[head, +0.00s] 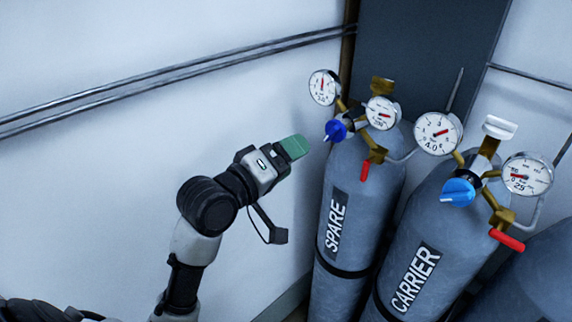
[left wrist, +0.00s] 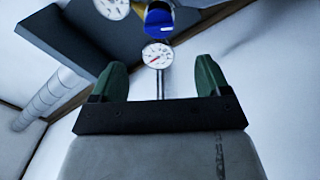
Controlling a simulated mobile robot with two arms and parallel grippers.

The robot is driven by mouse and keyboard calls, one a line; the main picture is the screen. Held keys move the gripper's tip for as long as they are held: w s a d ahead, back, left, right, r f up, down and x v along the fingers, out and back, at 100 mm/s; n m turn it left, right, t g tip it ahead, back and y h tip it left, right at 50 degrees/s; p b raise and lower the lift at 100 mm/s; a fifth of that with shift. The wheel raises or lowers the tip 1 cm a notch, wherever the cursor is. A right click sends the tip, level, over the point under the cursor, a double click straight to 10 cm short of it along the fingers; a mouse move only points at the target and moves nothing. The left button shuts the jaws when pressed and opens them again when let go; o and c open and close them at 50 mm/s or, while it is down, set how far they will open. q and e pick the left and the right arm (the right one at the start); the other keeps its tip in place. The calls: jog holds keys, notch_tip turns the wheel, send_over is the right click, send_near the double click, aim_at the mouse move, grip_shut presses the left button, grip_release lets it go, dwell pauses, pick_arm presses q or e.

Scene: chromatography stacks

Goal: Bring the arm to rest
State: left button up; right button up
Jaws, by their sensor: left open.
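My left gripper (head: 294,148) is raised in front of the white wall, just left of the gas cylinder marked SPARE (head: 352,200). Its green fingers sit close to the blue regulator knob (head: 336,130) but look apart from it. In the left wrist view the two green fingers (left wrist: 160,80) stand wide apart with nothing between them. A gauge (left wrist: 157,55) and the blue knob (left wrist: 158,20) show beyond the fingertips. My right gripper is in neither view.
A cylinder marked CARRIER (head: 420,265) stands right of the spare one, with gauges, a light-blue knob (head: 460,191) and a red lever (head: 507,240). Another cylinder (head: 535,275) is at the right edge. Pipes (head: 170,82) run along the wall. Space left of my arm looks clear.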

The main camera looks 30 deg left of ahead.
pick_arm(q)
jog(key=shift+s, duration=0.2)
jog(key=shift+f, duration=0.1)
jog(key=w+a+f+g+y+b, duration=0.1)
jog(key=w+f+g+y, duration=0.15)
jog(key=f, duration=0.85)
jog(key=w+a+f+g+y+b, duration=0.15)
jog(key=w+f, duration=0.25)
jog(key=f, duration=0.8)
jog(key=s+f+m+g+b, duration=0.1)
jog(key=s+f+g, duration=0.15)
jog(key=f, duration=0.95)
jog(key=s+f+m+g+b, duration=0.1)
jog(key=s+f+b, duration=0.15)
jog(key=f, duration=0.95)
jog(key=s+f+m+g+y+b, duration=0.25)
jog(key=s+f+m+g, duration=0.35)
jog(key=s+f, duration=2.1)
jog(key=s+f+m+g, duration=0.1)
jog(key=s+f, duration=0.2)
jog(key=s, duration=0.4)
jog(key=s+f+m+g+b, duration=0.1)
jog(key=s+f, duration=0.2)
jog(key=s, duration=0.4)
jog(key=shift+s+d+f+m, duration=0.2)
jog(key=shift+d+f+m, duration=0.1)
jog(key=shift+f, duration=0.1)
